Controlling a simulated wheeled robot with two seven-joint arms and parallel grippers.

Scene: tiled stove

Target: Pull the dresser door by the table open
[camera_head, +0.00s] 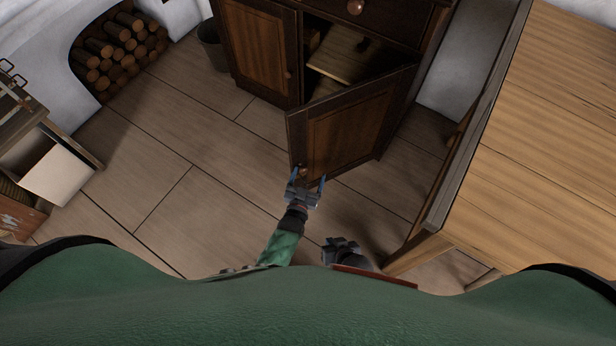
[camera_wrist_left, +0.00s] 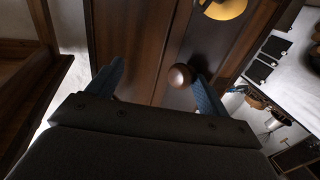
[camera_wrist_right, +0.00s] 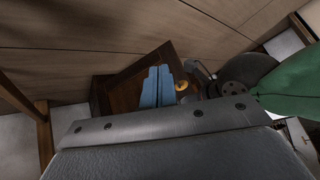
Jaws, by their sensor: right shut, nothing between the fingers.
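The dresser (camera_head: 335,8) is dark brown, at the top middle of the head view. Its right-hand door (camera_head: 360,125), beside the table (camera_head: 545,130), stands partly open, swung out over the floor. My left gripper (camera_head: 307,180) is open at the door's free edge, by the round knob. In the left wrist view the knob (camera_wrist_left: 180,75) shows between the spread blue fingers, closer to the right finger; whether they touch it I cannot tell. My right gripper (camera_head: 342,245) is low near my body, apart from the door. Its blue fingers (camera_wrist_right: 158,78) are together and empty in the right wrist view.
The dresser's left door (camera_head: 258,50) is shut, and a shelf (camera_head: 345,58) shows inside the opening. A dark bucket (camera_head: 212,45) stands left of the dresser. A firewood niche (camera_head: 115,55) is at the upper left. Open floor (camera_head: 170,150) lies left of the door.

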